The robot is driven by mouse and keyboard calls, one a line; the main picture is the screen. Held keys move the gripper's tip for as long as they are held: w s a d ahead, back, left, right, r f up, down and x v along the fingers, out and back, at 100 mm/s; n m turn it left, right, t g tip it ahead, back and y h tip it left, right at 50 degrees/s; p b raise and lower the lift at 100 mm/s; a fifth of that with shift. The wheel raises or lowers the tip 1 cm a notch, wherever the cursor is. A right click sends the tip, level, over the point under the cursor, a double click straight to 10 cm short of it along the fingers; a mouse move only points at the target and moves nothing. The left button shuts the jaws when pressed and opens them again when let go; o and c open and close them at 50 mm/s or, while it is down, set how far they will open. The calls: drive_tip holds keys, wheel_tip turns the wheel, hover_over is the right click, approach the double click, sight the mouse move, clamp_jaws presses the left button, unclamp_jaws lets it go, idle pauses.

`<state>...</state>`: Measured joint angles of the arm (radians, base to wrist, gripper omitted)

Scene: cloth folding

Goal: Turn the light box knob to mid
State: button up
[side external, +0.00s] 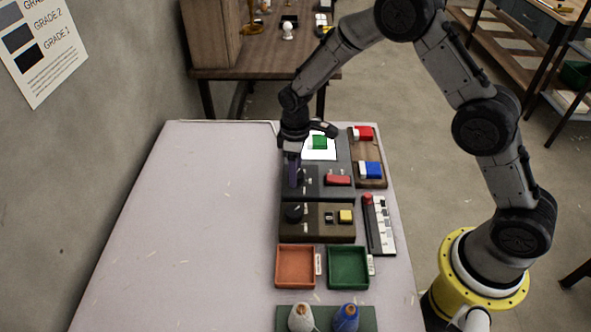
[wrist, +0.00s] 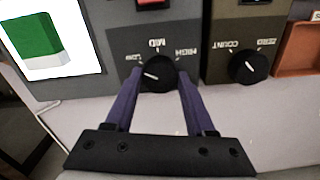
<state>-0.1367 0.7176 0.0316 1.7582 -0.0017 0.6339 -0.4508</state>
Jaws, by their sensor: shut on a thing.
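The light box (side external: 343,150) is dark grey with a bright white panel. Its black knob (wrist: 157,72) sits on a darker plate in the wrist view, with MID above it, LOW at the upper left and HIGH at the upper right. The white pointer line lies toward the left, on the LOW side of MID. My gripper (wrist: 159,80) has its two purple fingers shut on the knob, one on each side. In the side external view my gripper (side external: 294,179) points down at the box's left part and mostly hides the knob.
A green and white block (side external: 319,142) lies on the lit panel. A red switch (side external: 338,180) is right of the knob. A second box (side external: 318,235) has its own black knob (wrist: 248,67) close by. Orange (side external: 279,268) and green (side external: 366,268) trays stand nearer. The table's left is clear.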

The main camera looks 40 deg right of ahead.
drive_tip(key=shift+m, duration=0.3)
clamp_jaws()
drive_tip(key=m, duration=1.1)
drive_tip(key=shift+d, duration=0.1)
idle(0.4)
drive_tip(key=o, duration=1.3)
unclamp_jaws()
drive_tip(key=shift+o, duration=0.2)
drive_tip(key=shift+r, duration=0.1)
wheel_tip(320, 180, up, 14)
